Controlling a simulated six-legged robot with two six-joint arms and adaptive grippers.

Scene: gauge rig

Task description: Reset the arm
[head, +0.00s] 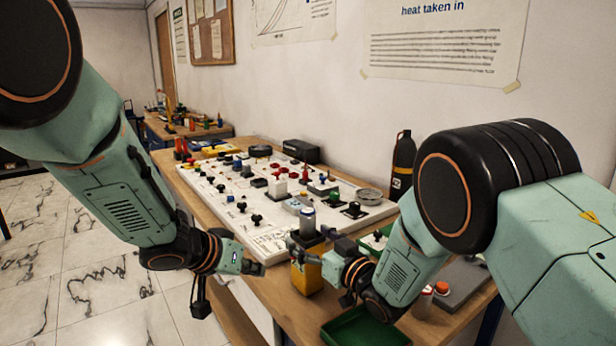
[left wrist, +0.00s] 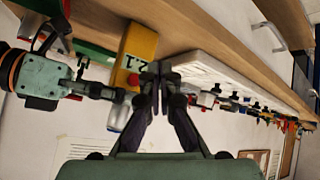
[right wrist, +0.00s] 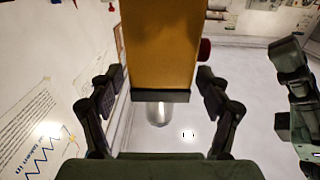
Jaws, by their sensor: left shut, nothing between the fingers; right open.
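A yellow box (head: 307,277) with a dark top edge and a grey cylinder (head: 308,222) on it stands on the wooden table near its front edge. It also shows in the left wrist view (left wrist: 142,42), with a printed label. My right gripper (head: 311,243) is open, its fingers at either side of the upper box. In the right wrist view the yellow box (right wrist: 160,45) lies between the spread fingers; I cannot tell whether they touch it. A red knob (right wrist: 205,49) sits on its side. My left gripper (head: 262,268) is shut and empty, left of the box.
A white panel (head: 262,236) with several knobs and switches lies on the table behind the box. A green tray (head: 365,328) is at the front right. A dark bottle (head: 403,165) stands by the wall. The tiled floor (head: 100,270) at left is clear.

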